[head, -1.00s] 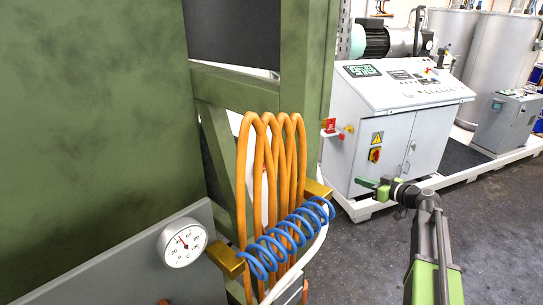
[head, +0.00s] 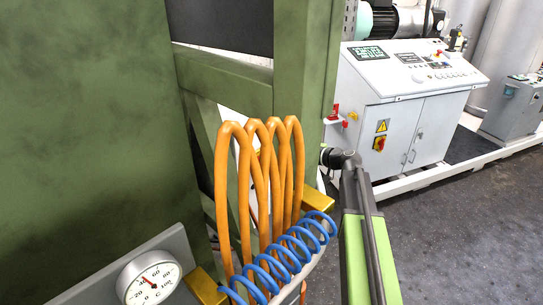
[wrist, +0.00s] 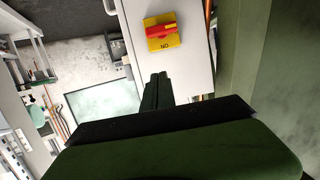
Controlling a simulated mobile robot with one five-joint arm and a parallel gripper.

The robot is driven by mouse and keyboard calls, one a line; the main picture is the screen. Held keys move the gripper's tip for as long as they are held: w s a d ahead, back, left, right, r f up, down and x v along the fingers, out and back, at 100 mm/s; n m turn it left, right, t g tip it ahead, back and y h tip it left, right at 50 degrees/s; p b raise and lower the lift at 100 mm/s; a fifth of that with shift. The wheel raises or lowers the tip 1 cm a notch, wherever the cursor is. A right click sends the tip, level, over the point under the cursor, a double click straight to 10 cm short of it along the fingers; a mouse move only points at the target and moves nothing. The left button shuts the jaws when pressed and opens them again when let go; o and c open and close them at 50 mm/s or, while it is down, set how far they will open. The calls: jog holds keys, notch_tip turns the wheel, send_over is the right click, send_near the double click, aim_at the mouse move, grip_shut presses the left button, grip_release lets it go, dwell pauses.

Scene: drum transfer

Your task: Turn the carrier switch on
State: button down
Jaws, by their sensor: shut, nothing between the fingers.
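In the wrist view a rotary switch with a red handle on a yellow plate (wrist: 164,43) sits on a pale panel (wrist: 182,75). Its handle lies nearly level in the picture, and the plate's ON label appears upside down. My gripper (wrist: 158,76) is shut and empty, its dark green fingers pointing toward the switch, below it in the picture and apart from it. In the head view my arm reaches toward the green post, and the fingers are hidden. A red and yellow switch (head: 380,143) shows there on a white cabinet; I cannot tell whether it is the same one.
In the head view a green post (head: 307,90) stands beside my arm. Orange hoses (head: 247,180) and a blue coil (head: 283,258) hang in front, near a round gauge (head: 149,281). A control cabinet (head: 400,115) stands behind. Grey floor (head: 460,240) is open at right.

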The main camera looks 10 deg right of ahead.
aim_at(261, 161)
jog(key=w+a+f+b, duration=0.1)
jog(key=w+a, duration=0.1)
jog(key=w+a+f+b, duration=0.2)
jog(key=w, duration=0.1)
jog(key=w+a+f+b, duration=0.2)
jog(key=shift+w+f, duration=0.2)
jog(key=shift+w, duration=0.1)
jog(key=shift+f+b, duration=0.65)
jog(key=shift+b, duration=0.15)
jog(key=shift+r, duration=0.1)
